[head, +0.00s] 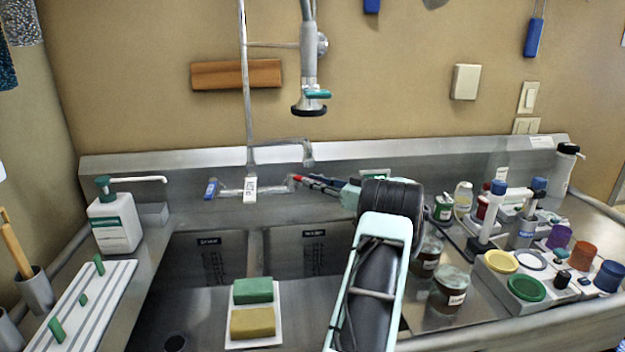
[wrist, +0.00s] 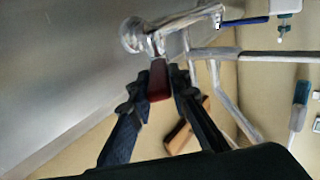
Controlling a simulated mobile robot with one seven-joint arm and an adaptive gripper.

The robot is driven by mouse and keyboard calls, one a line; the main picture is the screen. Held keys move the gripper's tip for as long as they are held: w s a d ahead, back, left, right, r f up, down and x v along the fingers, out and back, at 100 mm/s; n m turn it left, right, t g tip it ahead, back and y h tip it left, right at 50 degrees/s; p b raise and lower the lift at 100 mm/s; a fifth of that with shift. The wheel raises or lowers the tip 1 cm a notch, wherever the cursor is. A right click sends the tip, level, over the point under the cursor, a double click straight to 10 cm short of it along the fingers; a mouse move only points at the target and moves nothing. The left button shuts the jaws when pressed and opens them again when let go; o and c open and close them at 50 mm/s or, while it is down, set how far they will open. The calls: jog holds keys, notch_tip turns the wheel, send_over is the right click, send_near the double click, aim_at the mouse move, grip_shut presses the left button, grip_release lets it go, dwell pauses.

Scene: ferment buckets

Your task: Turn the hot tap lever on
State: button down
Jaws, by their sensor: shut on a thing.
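The hot tap lever (head: 297,178) is the small red-tipped handle on the right end of the wall tap. In the wrist view the red lever (wrist: 158,78) stands between my fingertips, at the chrome tap body (wrist: 170,33). My gripper (head: 305,181) reaches it from the right, and its dark fingers are shut on the lever; my gripper also shows in the wrist view (wrist: 158,92). The blue cold lever (head: 211,188) is at the left end of the tap. The lever's exact angle is hard to tell.
A spray hose with its head (head: 309,100) hangs above the tap. A white soap dispenser (head: 115,222) stands left of the sink. Yellow and green sponges lie on a white tray (head: 277,341). Jars and bottles crowd the right counter near my arm.

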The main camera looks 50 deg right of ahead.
jog(key=shift+d+n+y, duration=0.25)
jog(key=shift+n+y, duration=0.15)
jog(key=shift+y, duration=0.2)
jog(key=c, duration=1.8)
grip_release()
jog(key=v, duration=1.2)
jog(key=shift+r, duration=0.15)
